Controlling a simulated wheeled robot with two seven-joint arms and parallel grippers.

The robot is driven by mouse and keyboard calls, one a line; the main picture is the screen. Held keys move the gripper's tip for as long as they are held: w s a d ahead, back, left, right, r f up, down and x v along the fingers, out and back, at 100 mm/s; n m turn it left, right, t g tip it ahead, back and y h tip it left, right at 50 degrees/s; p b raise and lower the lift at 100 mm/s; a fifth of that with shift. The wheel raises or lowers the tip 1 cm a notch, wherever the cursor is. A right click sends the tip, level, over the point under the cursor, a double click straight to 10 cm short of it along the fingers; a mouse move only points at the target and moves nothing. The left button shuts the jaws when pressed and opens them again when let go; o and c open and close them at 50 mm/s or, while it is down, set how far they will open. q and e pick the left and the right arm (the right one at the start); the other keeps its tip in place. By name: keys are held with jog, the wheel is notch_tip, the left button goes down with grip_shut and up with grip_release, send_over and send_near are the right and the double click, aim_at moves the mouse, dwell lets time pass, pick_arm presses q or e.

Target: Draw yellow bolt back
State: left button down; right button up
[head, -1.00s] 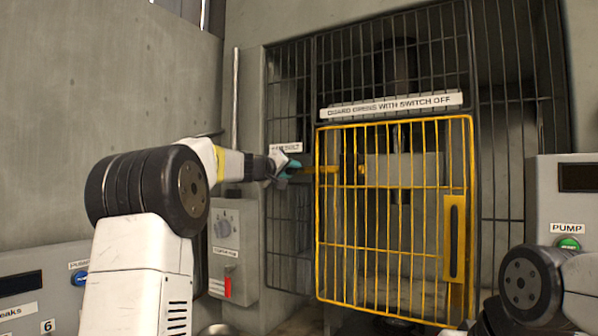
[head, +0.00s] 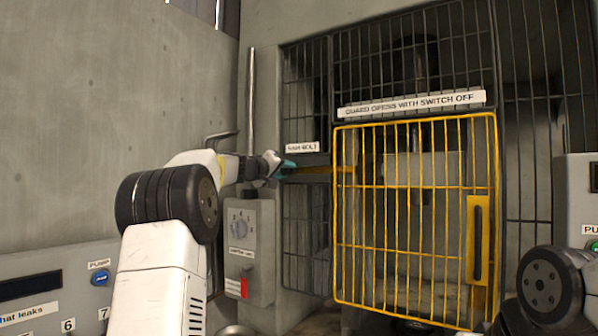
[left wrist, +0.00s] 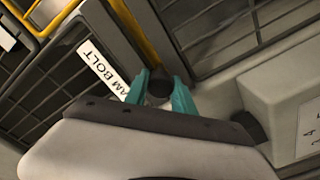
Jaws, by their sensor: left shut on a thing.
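The yellow bolt (head: 318,170) is a thin horizontal bar at the left edge of the yellow guard door (head: 412,118). Its right part reaches the guard's left frame. My left gripper (head: 286,167) is at the bolt's left end, under the bolt label (head: 302,147). In the left wrist view, its teal fingers (left wrist: 162,92) are shut on a dark round knob (left wrist: 159,86), with the yellow bar (left wrist: 138,28) running beyond it. The fingers partly hide the knob. My right gripper is out of view; only part of that arm shows.
A grey switch box (head: 247,245) with a dial and a red lever is just below my left forearm. Dark mesh panels (head: 306,235) flank the guard. A labelled panel (head: 55,290) stands at lower left. The guard door looks closed.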

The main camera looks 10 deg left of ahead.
pick_arm(q)
jog(key=shift+a, duration=0.35)
jog(key=c, duration=1.1)
grip_release()
jog(key=shift+w+a+f, duration=0.1)
jog(key=shift+o, duration=0.2)
jog(key=shift+s, duration=0.2)
jog(key=v, duration=0.7)
jog(key=shift+s, duration=0.25)
